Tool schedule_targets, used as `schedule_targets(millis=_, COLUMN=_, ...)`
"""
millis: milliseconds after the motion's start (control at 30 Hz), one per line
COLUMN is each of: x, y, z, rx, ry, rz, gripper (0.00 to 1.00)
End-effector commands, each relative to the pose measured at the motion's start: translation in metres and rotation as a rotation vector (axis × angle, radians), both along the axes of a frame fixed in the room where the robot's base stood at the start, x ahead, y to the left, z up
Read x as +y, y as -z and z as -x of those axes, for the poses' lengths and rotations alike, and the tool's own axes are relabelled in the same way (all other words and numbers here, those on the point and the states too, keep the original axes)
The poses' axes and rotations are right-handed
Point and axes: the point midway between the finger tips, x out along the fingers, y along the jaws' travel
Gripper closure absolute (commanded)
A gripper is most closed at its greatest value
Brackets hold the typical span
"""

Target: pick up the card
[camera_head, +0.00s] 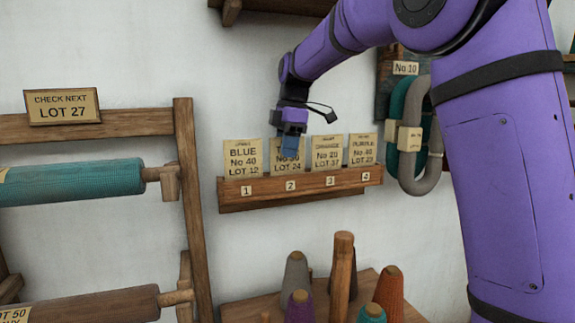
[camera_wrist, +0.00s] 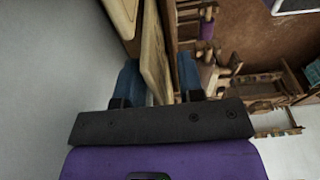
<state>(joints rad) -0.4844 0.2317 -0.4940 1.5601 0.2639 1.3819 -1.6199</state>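Several cream cards stand upright in a wooden rack with slots numbered 1 to 4 (camera_head: 300,187). The card in slot 2 (camera_head: 287,168) reads LOT 24, and its upper part is hidden by my gripper (camera_head: 289,146). The other cards are BLUE LOT 12 (camera_head: 242,158), LOT 37 (camera_head: 327,155) and LOT 23 (camera_head: 362,152). In the wrist view the blue fingers of my gripper (camera_wrist: 160,82) are apart, one each side of a card (camera_wrist: 154,55) seen nearly edge-on. A gap shows between the card and the right finger; contact with the left finger is unclear.
The white wall is close behind the rack. A wooden frame with a teal roll (camera_head: 80,182) and a CHECK NEXT LOT 27 sign (camera_head: 62,106) stands left. Thread cones, including an orange one (camera_head: 389,293), are below. Yarn loops (camera_head: 413,135) hang right.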

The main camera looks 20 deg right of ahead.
Motion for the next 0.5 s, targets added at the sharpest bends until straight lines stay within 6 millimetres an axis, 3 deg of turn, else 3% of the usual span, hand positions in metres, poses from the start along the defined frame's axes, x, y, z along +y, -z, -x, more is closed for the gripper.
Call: schedule_targets(millis=500, x=-0.0003, y=0.0047, z=0.0, rx=0.0, ry=0.0, rz=0.0, gripper=0.65)
